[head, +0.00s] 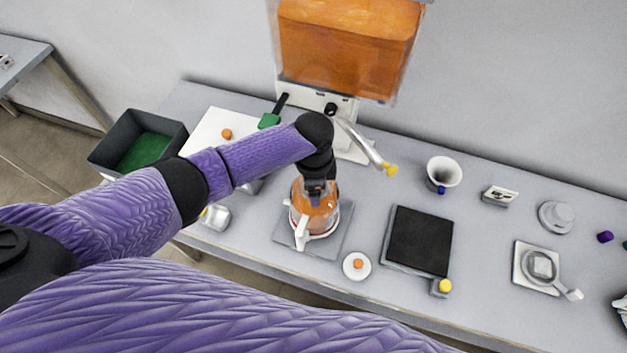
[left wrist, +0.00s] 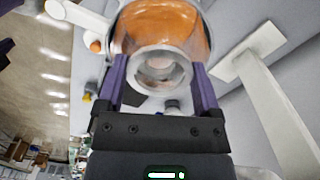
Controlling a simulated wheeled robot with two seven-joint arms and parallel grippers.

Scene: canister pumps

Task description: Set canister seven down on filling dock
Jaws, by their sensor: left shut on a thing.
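My left gripper (head: 317,186) is shut on a clear canister (head: 316,218) holding orange liquid, with a white handle at its front. In the left wrist view the canister (left wrist: 158,22) shows its round neck between the two purple fingers of the gripper (left wrist: 160,85). No number is readable on it. In the head view the canister is over a grey square plate (head: 340,236), which may be the filling dock; I cannot tell whether it touches. The gripper hides the canister's top. My right gripper is out of view.
A large orange tank (head: 345,45) with a metal spout (head: 362,146) stands behind. A white lid with an orange knob (head: 357,265) lies right of the plate. A black-topped pad (head: 420,240), white cup (head: 443,173) and dark bin (head: 137,142) are nearby.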

